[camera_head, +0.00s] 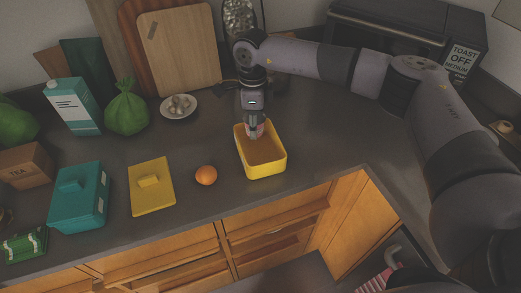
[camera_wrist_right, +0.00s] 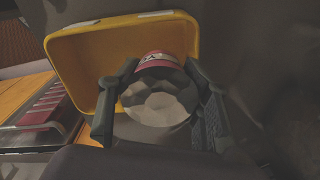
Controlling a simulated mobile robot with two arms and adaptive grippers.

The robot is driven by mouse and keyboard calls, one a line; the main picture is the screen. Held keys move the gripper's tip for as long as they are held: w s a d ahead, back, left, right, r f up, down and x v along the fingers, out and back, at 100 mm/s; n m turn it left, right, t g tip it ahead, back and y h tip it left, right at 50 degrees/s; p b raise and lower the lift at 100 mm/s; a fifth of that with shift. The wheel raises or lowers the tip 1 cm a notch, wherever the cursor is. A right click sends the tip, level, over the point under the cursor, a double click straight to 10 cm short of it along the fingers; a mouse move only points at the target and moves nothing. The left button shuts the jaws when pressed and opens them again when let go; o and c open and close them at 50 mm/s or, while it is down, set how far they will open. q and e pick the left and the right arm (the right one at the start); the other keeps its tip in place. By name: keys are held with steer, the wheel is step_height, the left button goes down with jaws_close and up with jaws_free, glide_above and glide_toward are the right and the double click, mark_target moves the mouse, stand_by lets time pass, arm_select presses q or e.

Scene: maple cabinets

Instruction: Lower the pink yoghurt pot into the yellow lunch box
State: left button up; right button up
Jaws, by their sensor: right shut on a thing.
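The yellow lunch box (camera_head: 262,172) stands open on the grey worktop near its front edge. My right gripper (camera_head: 254,131) points down over the back part of the box. In the right wrist view, my right gripper (camera_wrist_right: 160,105) is shut on the yoghurt pot (camera_wrist_right: 157,92), with one finger on each side. The pot shows a pale faceted end and a pink-red band. The box (camera_wrist_right: 92,42) lies beyond it in that view. I cannot tell whether the pot touches the box floor. My left gripper is not in view.
An orange (camera_head: 206,175) lies left of the box. A yellow lid (camera_head: 152,190) and a teal box (camera_head: 79,200) are farther left. A white bowl (camera_head: 179,107), a green bag (camera_head: 127,112) and a carton (camera_head: 72,107) stand behind. The worktop right of the box is clear.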

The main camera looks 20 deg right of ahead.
steer(key=o, duration=1.4)
steer(key=shift+c, duration=0.2)
step_height(320, 180, up, 12)
